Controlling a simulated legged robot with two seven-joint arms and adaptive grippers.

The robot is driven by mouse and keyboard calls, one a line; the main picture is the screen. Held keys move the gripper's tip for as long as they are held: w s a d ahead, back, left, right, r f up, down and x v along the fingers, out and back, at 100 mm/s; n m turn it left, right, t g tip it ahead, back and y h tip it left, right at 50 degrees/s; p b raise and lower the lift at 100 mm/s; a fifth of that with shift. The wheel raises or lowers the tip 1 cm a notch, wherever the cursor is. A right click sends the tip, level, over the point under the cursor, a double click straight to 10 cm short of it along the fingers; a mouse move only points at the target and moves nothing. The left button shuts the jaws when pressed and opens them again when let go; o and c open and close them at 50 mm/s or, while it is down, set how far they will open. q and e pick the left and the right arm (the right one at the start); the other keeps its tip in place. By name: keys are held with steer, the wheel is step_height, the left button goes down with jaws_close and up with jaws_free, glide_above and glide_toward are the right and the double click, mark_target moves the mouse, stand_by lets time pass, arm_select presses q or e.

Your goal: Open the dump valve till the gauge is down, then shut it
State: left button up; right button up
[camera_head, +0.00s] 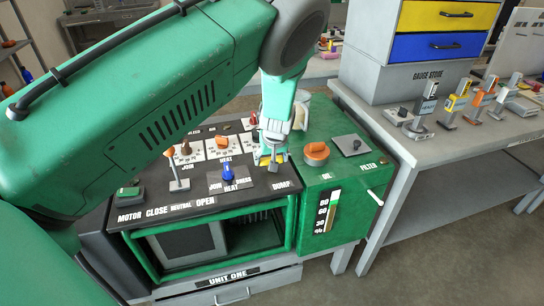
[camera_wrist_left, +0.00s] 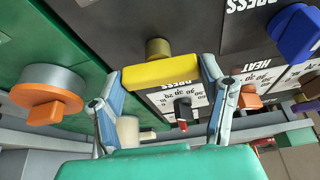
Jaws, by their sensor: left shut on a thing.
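The dump valve has a yellow bar handle (camera_wrist_left: 160,74) on a brass stem (camera_wrist_left: 158,48). My left gripper (camera_head: 271,155) is over it, above the DUMP label at the right edge of the black panel. In the wrist view, the fingers of my left gripper (camera_wrist_left: 163,80) close on the two ends of the bar. In the head view, the gripper hides most of the handle. A white pressure scale (camera_wrist_left: 190,98) marked PRESS lies beyond the bar, with a black and red part over it. Its reading cannot be told. My right gripper is not in view.
An orange knob (camera_head: 316,152) stands on the green oil tank, right of the gripper. A blue knob (camera_head: 236,176) and an orange-topped lever (camera_head: 176,171) stand to its left. A grey bench (camera_head: 440,152) with several small tools is at the right.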

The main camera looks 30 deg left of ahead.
arm_select(q)
steer(key=shift+s+d+f+n, duration=0.15)
steer(key=shift+d+n, duration=0.05)
steer(key=shift+n, duration=0.3)
steer(key=o, duration=1.2)
steer(key=shift+c, duration=0.2)
steer(key=shift+r, duration=0.3)
steer(key=v, duration=0.7)
steer(key=shift+d, duration=0.2)
